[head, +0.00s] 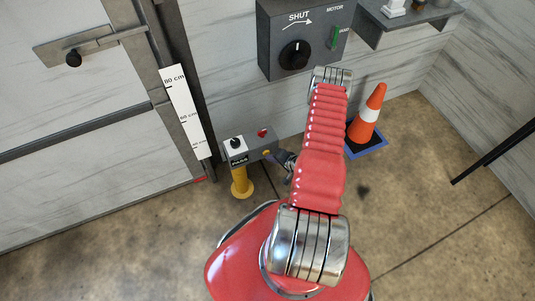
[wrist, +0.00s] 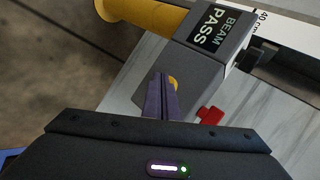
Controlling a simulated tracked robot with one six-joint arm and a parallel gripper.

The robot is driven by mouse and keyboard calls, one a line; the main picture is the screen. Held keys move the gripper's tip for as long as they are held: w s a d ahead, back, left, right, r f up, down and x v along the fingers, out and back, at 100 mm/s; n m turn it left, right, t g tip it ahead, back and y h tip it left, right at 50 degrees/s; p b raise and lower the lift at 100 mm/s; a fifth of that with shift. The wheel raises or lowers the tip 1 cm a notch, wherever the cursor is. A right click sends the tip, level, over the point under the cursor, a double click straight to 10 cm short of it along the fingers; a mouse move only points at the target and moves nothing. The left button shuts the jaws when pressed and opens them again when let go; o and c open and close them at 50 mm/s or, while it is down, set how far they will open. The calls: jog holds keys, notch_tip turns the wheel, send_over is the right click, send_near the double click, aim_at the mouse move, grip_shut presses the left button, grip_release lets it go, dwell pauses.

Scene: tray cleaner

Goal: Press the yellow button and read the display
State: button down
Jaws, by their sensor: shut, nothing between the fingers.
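The yellow button (head: 266,152) is on the grey control box (head: 252,146), at its right side near my gripper. In the wrist view, the yellow button (wrist: 174,83) shows partly behind my fingertips. My gripper (head: 281,157) is shut and empty, and it also shows in the wrist view (wrist: 162,82). The fingertips are at the button; I cannot tell whether they touch or press it. The display (wrist: 214,34) on the box reads "BEAM PASS". In the head view, the display (head: 239,160) shows "PASS" on its dark face.
A red control (head: 262,133) and a black knob (head: 235,142) are also on the box. A yellow post (head: 242,184) holds it up. A height scale (head: 187,112) stands left behind it. An orange cone (head: 368,115) stands to the right. A wall box (head: 300,42) marked "SHUT" and "MOTOR" is above.

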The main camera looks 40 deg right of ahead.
jog(key=shift+s+a, duration=0.15)
jog(key=shift+s, duration=0.35)
jog(key=s, duration=0.2)
jog(key=s+a, duration=0.1)
jog(key=s, duration=0.1)
jog(key=shift+s+a, duration=0.2)
jog(key=shift+s, duration=0.2)
dwell(1.0)
